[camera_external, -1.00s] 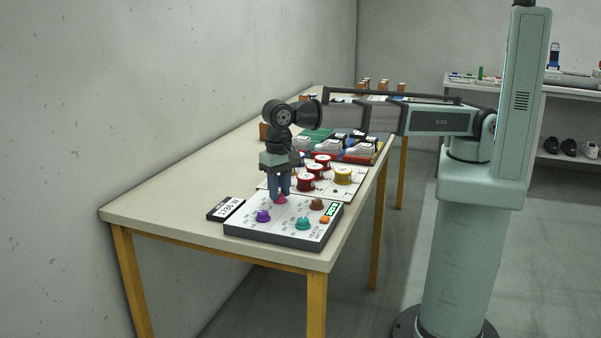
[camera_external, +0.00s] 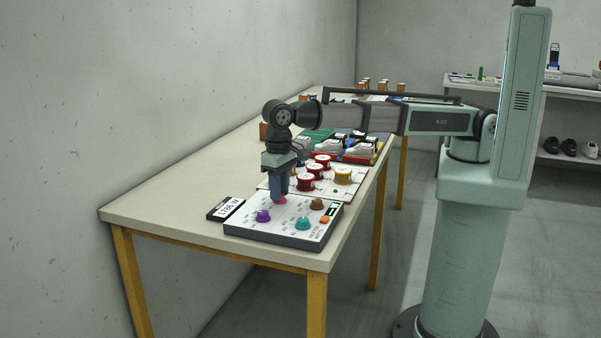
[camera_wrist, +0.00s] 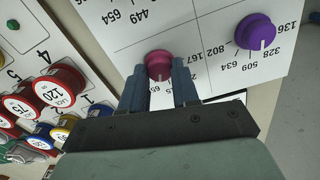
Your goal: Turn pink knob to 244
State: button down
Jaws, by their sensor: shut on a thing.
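The pink knob (camera_external: 281,200) sits at the back of a white-topped control panel (camera_external: 285,232) on the table. It also shows in the wrist view (camera_wrist: 159,61), with a pale pointer mark on the side toward my gripper. My gripper (camera_external: 279,197) points down over the knob, its two blue fingers (camera_wrist: 160,80) shut on the knob's opposite sides. The fingers hide much of the knob's printed scale. Only parts of numbers show there, and 244 cannot be read.
The panel also carries a purple knob (camera_external: 263,216), a teal knob (camera_external: 303,222), a brown knob (camera_external: 317,204) and an orange button (camera_external: 324,219). A black-edged label plate (camera_external: 226,208) lies left of it. Red and yellow cylinders stand close behind. The table's left side is clear.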

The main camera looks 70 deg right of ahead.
jog(key=n, duration=0.6)
jog(key=shift+n, duration=0.3)
jog(key=n, duration=0.5)
jog(key=shift+n, duration=0.4)
jog(key=c, duration=0.8)
grip_release()
jog(key=shift+r, duration=0.1)
notch_tip(320, 180, up, 14)
jog(key=shift+f, duration=0.15)
jog(key=shift+d, duration=0.1)
